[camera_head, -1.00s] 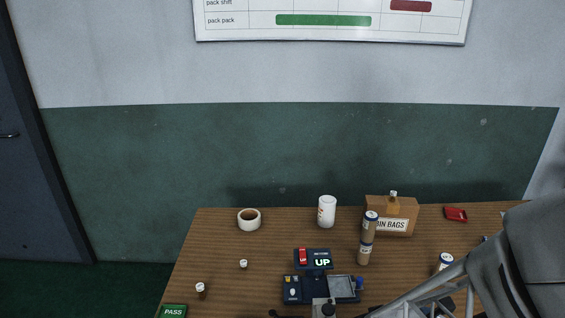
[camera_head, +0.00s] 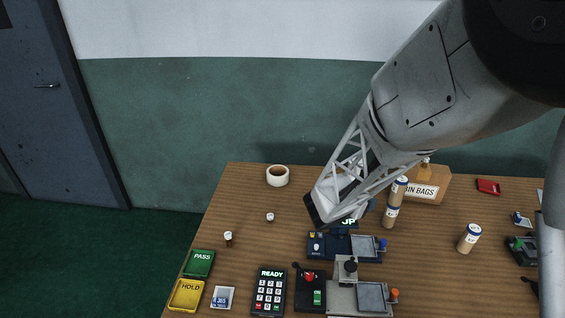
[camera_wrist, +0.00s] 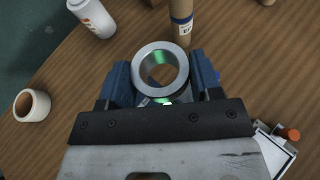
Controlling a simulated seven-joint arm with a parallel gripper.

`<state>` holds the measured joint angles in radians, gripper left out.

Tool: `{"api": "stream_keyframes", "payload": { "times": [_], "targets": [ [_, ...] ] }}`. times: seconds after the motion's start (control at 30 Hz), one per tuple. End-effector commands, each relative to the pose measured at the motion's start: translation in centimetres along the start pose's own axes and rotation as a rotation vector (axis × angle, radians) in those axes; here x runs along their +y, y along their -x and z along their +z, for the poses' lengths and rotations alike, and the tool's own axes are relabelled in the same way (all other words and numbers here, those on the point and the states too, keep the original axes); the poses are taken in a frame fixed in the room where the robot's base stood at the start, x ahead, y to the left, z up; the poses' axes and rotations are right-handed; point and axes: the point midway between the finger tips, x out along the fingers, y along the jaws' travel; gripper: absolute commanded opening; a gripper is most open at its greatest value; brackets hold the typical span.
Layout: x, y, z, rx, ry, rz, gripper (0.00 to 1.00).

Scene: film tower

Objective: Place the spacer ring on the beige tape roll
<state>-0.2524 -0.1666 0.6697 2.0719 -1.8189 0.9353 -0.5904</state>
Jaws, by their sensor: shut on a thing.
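My gripper (camera_wrist: 161,82) is shut on the spacer ring (camera_wrist: 138,75), a silver-grey ring with an open centre, held between the blue fingers above the table. In the head view the gripper's dark end hangs over the middle of the table, to the right of and nearer than the beige tape roll; the ring cannot be made out there. The beige tape roll (camera_head: 277,182) is a short cream roll with a brown core, standing on the wood at the back left. It also shows in the wrist view (camera_wrist: 40,106), left of and apart from the ring. Its top is bare.
Wood around the tape roll is clear.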

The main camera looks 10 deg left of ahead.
Motion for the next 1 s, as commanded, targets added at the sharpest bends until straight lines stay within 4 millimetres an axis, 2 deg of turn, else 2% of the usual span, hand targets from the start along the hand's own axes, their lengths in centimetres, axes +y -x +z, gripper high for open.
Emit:
{"api": "stream_keyframes", "payload": {
  "times": [0.03,0.4,0.6,0.7,0.87,1.0],
  "targets": [
    [2.1,0.0,-0.2,0.0,0.012,0.025,0.33],
    [16.1,1.4,-1.7,-0.004,0.089,0.197,0.32],
    [22.6,2.9,-3.0,-0.008,0.126,0.278,0.32],
    [24.9,3.5,-3.6,-0.009,0.14,0.308,0.32],
    [27.7,4.4,-4.2,-0.011,0.156,0.344,0.32],
    [27.4,3.3,-6.5,-0.01,0.158,0.34,0.32]
  ]
}}
